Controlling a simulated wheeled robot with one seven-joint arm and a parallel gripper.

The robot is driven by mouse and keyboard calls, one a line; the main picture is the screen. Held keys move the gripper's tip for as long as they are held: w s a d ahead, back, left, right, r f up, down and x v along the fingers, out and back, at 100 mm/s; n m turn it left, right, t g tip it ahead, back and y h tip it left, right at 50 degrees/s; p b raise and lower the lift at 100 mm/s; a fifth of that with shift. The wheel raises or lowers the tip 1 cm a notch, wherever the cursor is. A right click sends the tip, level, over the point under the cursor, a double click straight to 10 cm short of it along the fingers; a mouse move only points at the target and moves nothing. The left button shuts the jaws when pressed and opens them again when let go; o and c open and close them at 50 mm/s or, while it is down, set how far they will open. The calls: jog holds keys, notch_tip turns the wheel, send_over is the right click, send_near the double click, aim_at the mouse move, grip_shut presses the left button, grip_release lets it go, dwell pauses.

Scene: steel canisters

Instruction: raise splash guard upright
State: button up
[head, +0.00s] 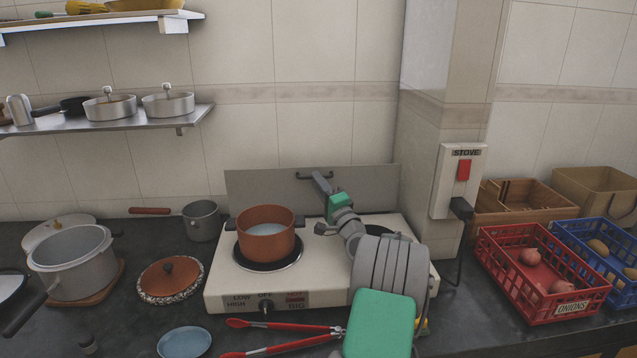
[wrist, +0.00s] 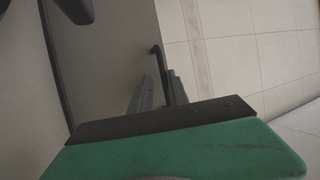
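The splash guard (head: 260,188) is a flat grey panel along the back edge of the white stove (head: 222,285). It stands up close to the tiled wall, roughly upright; a slight lean cannot be ruled out. Its dark bar handle (head: 303,176) is near the top edge. My gripper (head: 319,180) reaches over the stove to the handle's right end. In the wrist view the panel (wrist: 110,45) fills the left, and the fingers of my gripper (wrist: 160,93) sit close together around the dark handle (wrist: 156,52), looking closed on it. The contact is partly hidden.
An orange pot (head: 266,240) with liquid stands on the left burner, near my arm. Red-handled tongs (head: 290,342), a lid (head: 170,278) and a small saucepan (head: 201,220) lie around the stove. A wall pillar with a stove switch (head: 463,170) rises at right.

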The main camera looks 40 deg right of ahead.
dwell(0.3)
jog(key=shift+s, duration=0.1)
jog(key=b+v, duration=0.1)
jog(key=v, duration=0.6)
jog(key=shift+s, duration=0.25)
jog(key=shift+f, duration=0.15)
